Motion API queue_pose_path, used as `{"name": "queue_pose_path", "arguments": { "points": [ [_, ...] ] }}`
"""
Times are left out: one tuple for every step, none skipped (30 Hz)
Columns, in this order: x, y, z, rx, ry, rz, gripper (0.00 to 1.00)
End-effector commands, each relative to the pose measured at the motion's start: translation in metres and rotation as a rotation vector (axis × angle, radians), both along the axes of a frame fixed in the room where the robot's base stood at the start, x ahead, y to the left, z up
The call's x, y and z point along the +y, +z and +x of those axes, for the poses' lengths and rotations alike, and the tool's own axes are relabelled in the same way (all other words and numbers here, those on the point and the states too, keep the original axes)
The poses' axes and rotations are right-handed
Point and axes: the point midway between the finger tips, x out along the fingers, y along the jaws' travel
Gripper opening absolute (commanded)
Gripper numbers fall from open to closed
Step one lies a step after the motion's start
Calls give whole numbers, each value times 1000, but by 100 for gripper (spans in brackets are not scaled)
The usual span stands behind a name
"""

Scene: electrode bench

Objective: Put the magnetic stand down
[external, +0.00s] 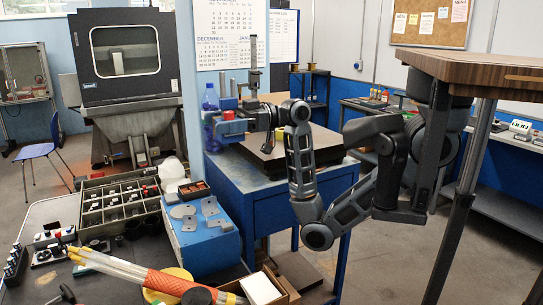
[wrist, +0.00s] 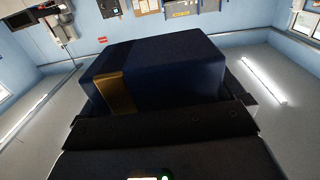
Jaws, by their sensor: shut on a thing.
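In the external view my gripper (external: 252,117) is at the end of my arm, which reaches left over the blue bench cabinet. It is shut on a dark blue block that I take to be the base of the magnetic stand (external: 232,127). The block is to the left of my wrist, at or just above the dark plate (external: 285,150) on the cabinet; I cannot tell whether it touches. In the wrist view the dark blue block (wrist: 170,70) with a brass-coloured strip fills the middle, close beyond the dark gripper body. The fingertips are hidden there.
A blue bottle (external: 210,100) stands to the left. A blue box (external: 200,235) with metal pieces and a compartment tray (external: 120,212) are in front left. A wooden tabletop (external: 480,68) is near my arm on the right.

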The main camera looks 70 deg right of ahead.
Motion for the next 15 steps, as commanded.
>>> {"name": "queue_pose_path", "arguments": {
  "points": [
    [-9,3,1,-6,-15,3,11],
    [-15,3,2,-6,-26,2,11],
    [-22,3,4,-5,-39,2,11],
    [-28,3,5,-5,-48,2,11],
    [-35,3,6,-5,-62,2,11],
    [-44,3,7,-4,-77,1,11],
    [-53,3,9,-4,-92,1,11],
    [-62,3,9,-4,-107,2,11],
    [-75,3,11,-3,-130,1,11],
    [-84,4,11,-3,-146,1,11],
    [-96,4,12,-4,-166,0,11],
    [-111,4,12,-3,-192,-1,11],
    [-123,4,12,-3,-211,-2,11],
    [-135,4,11,-2,-232,-1,11],
    [-152,4,10,-2,-259,-2,11]
  ]
}}
